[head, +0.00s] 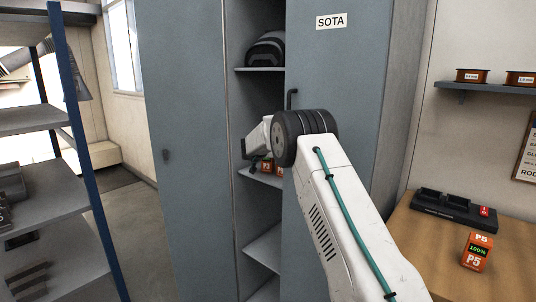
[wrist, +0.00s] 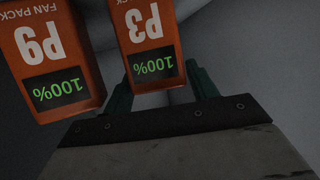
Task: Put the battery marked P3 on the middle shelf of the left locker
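The orange battery marked P3 (wrist: 148,40) is between the two green fingers of my gripper (wrist: 160,85) in the wrist view, which shows it upside down with a 100% display. P3 (head: 266,168) shows small there, partly hidden by my arm. I cannot tell whether its base touches the shelf.
Another orange battery, P9 (wrist: 55,55), stands close beside P3. A dark helmet (head: 266,49) is on the upper shelf. The right locker door (head: 345,70), labelled SOTA, is shut. A battery marked P5 (head: 477,252) and a black charger (head: 452,206) are on the wooden bench (head: 420,232).

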